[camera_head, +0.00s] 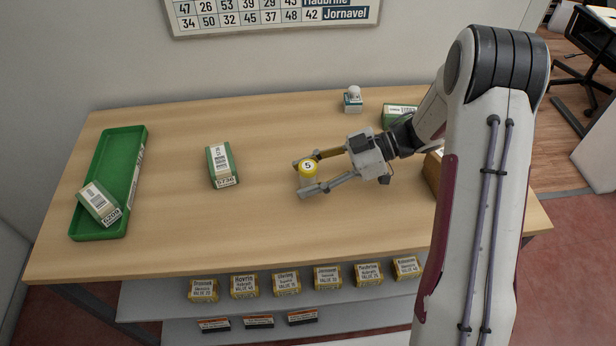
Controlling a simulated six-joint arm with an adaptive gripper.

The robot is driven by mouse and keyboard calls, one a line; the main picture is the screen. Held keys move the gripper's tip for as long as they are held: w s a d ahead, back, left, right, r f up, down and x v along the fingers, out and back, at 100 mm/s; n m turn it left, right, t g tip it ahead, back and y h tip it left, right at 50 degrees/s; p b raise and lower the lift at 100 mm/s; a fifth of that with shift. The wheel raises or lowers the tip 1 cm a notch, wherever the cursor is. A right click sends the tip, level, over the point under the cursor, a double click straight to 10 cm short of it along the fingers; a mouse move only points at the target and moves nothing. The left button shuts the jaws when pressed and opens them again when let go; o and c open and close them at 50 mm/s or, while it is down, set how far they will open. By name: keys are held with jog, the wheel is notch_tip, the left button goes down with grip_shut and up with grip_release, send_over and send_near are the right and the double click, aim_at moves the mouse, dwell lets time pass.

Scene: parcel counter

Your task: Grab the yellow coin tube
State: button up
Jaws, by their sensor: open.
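The yellow coin tube (308,174) stands upright on the wooden counter, right of the middle. Its light top shows a black "5" and has a yellow rim. My gripper (303,176) comes in from the right with its fingers pointing left. It is open, with one finger on the far side of the tube and one on the near side. The tube is between the fingertips. I cannot tell whether either finger touches it.
A green-and-white packet (222,165) lies left of the tube. A green tray (125,157) at the left holds another packet (98,203). A small stamp-like object (353,100) and a green box (398,115) stand at the back. Labelled packs (286,284) line the shelf below. The counter's middle front is clear.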

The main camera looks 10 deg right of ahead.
grip_shut()
jog(key=shift+r, duration=0.15)
dwell(0.4)
jog(key=shift+r, duration=4.9)
